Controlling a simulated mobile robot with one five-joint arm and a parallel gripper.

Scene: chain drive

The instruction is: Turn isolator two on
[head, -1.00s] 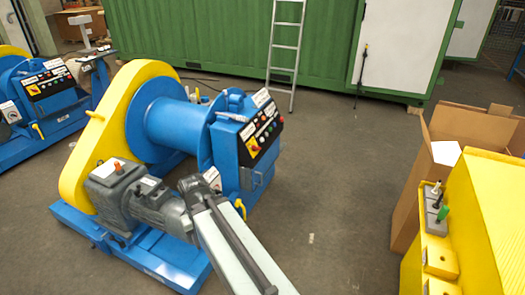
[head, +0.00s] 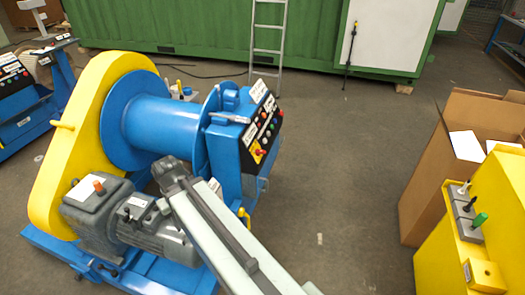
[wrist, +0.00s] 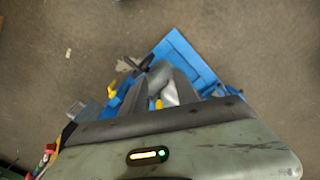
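A blue winch (head: 170,125) with a yellow chain guard (head: 75,140) stands left of centre in the head view. Its sloped black panel (head: 263,125) carries several coloured buttons and a red knob on a yellow plate (head: 258,155). The labels are too small to read, so I cannot tell which switch is isolator two. My gripper (head: 172,172) is at the end of my arm, in front of the drum and left of the panel. In the wrist view, dark finger shapes (wrist: 160,85) show over a blue base (wrist: 185,55); their opening is unclear.
A grey motor and gearbox (head: 140,220) sit at the winch's front. A second blue machine (head: 25,105) is at the left edge. A yellow box with levers (head: 485,250) and an open carton (head: 425,190) stand right. Bare floor (head: 340,200) lies between. A ladder (head: 268,45) leans behind.

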